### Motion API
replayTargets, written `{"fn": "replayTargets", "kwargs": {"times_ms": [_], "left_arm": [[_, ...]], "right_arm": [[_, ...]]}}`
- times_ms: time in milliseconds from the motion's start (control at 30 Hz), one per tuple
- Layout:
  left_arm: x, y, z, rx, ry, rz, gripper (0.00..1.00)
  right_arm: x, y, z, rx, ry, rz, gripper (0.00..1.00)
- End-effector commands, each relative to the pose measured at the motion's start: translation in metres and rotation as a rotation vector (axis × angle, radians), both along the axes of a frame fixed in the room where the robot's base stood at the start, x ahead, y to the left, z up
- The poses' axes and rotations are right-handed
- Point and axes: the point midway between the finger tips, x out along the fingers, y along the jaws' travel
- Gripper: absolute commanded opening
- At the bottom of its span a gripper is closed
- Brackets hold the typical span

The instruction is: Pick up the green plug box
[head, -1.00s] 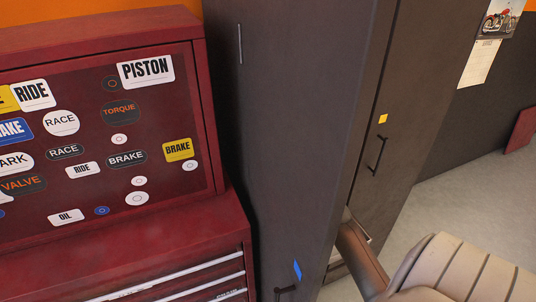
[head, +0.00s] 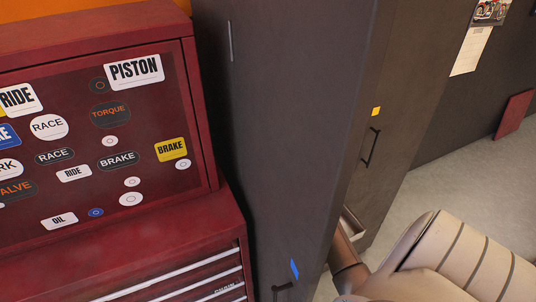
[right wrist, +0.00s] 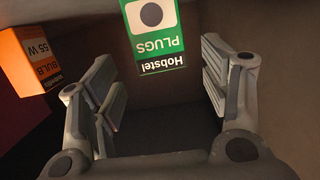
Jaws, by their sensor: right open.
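The green plug box (right wrist: 152,30) shows at the top of the right wrist view, with a green and white face and upside-down "Hobstel PLUGS" lettering. My right gripper (right wrist: 160,82) is open and empty. Its fingers stand to the left and right of the box in the picture, and the box appears beyond them; I cannot tell the exact gap. In the head view my right arm reaches in at the lower right, and its gripper is hidden behind the dark cabinet. The plug box is not visible there. My left gripper is in neither view.
An orange bulb box (right wrist: 27,62) is left of the plug box in the wrist view. A tall dark cabinet (head: 285,120) stands beside a red tool chest (head: 205,215) with stickers. Grey floor (head: 455,175) lies at right.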

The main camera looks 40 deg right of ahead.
Motion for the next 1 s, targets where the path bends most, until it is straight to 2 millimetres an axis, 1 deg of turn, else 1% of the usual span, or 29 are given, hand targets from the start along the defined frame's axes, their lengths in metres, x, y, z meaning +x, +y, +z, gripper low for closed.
{"fn": "replayTargets", "kwargs": {"times_ms": [33, 100, 300, 467, 700, 1000], "left_arm": [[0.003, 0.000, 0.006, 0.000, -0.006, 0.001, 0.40], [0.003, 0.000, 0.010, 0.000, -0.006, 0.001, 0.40], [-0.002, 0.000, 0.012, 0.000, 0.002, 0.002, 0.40], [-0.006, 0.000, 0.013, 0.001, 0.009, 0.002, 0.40], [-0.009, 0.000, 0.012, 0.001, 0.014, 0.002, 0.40], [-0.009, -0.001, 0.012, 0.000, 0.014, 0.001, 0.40]], "right_arm": [[0.006, -0.002, 0.002, 0.001, 0.001, 0.000, 0.69], [0.014, -0.004, 0.000, 0.002, 0.000, 0.000, 0.69], [0.032, -0.009, -0.006, 0.001, 0.000, 0.000, 0.69], [0.038, -0.011, -0.009, 0.000, 0.000, 0.000, 0.69], [0.038, -0.011, -0.009, 0.000, 0.000, 0.000, 0.69], [0.038, -0.011, -0.009, 0.000, 0.000, 0.000, 0.31]]}}
